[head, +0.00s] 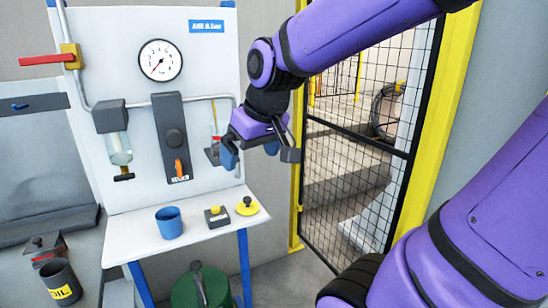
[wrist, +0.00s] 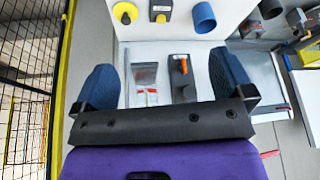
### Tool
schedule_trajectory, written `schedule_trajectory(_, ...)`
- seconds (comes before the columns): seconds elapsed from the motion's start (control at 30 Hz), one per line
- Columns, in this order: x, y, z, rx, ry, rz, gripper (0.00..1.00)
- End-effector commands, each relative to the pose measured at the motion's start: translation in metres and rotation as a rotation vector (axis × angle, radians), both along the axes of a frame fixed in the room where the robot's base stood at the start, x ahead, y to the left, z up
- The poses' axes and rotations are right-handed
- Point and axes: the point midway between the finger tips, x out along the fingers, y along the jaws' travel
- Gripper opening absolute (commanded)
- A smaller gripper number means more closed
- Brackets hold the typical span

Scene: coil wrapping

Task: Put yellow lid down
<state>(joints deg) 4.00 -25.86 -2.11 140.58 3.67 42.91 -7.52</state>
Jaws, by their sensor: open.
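The yellow lid (head: 246,206) is a flat disc with a dark knob on top. It rests at the right end of the white shelf (head: 150,241) and also shows at the top left of the wrist view (wrist: 125,12). My gripper (head: 250,154) is open and empty, in the air above the lid and apart from it. Its blue fingers stand wide apart in the wrist view (wrist: 164,84), with nothing between them touching either one.
A grey box with a yellow button (head: 217,217) and a blue cup (head: 169,223) stand left of the lid. Behind the shelf is a panel with a gauge (head: 160,60), pipes and bowls. A mesh gate (head: 350,150) with yellow posts is to the right.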

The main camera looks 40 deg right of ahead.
Motion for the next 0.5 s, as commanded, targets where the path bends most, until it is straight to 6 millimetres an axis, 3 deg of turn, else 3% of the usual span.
schedule_trajectory(0.1,-0.035,0.013,0.015,-0.005,-0.031,0.008,0.99)
schedule_trajectory(0.23,-0.066,0.021,0.023,-0.014,-0.05,0.01,0.99)
schedule_trajectory(0.5,-0.094,0.026,0.027,-0.021,-0.067,0.007,0.99)
